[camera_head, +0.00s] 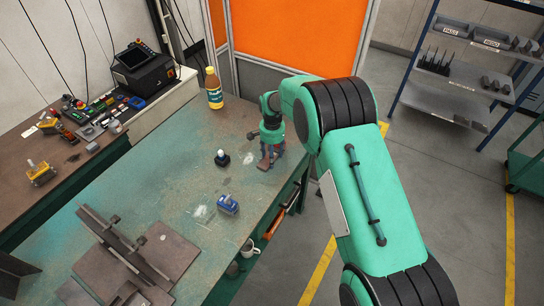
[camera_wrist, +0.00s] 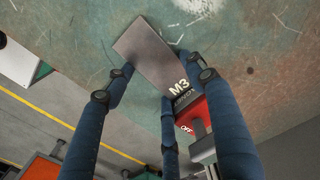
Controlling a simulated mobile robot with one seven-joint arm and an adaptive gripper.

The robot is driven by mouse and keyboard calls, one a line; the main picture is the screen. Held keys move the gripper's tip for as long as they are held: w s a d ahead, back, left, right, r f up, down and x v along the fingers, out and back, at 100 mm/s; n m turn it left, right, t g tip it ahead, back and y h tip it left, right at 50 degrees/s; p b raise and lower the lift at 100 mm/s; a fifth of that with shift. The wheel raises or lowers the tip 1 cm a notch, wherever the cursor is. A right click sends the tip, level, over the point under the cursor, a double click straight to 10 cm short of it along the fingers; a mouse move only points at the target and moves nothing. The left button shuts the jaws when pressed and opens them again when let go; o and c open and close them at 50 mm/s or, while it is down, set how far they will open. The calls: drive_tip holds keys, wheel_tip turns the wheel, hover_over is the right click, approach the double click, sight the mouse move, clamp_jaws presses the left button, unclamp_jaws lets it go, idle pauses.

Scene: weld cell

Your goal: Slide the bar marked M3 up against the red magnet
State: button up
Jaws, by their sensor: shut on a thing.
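The bar marked M3 (camera_wrist: 150,52) is a flat grey metal plate on the green table, with its white lettering at the lower right end in the wrist view. My gripper (camera_wrist: 157,68) has blue fingers on both sides of the bar and is shut on it. The red magnet (camera_wrist: 196,112), with "OFF" on it, is at the lettered end of the bar, partly hidden by a finger. Bar and magnet look very close, but I cannot tell if they touch. In the head view my gripper (camera_head: 270,148) is low over the table near its right edge.
A blue magnet (camera_head: 228,204) and a small dark knobbed piece (camera_head: 221,158) stand on the table to the left. Steel plates (camera_head: 135,255) and a fence lie at the front left. A yellow bottle (camera_head: 213,90) stands at the back.

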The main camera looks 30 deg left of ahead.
drive_tip(key=shift+w+a+r, duration=0.15)
drive_tip(key=shift+w+r, duration=0.25)
drive_tip(key=shift+w, duration=0.2)
drive_tip(key=o, duration=1.9)
drive_tip(key=shift+a, duration=0.1)
drive_tip(key=shift+a+r, duration=0.15)
drive_tip(key=shift+r, duration=0.5)
drive_tip(key=r, duration=0.6)
drive_tip(key=s+d+r, duration=0.1)
drive_tip(key=r, duration=0.2)
drive_tip(key=shift+r, duration=0.3)
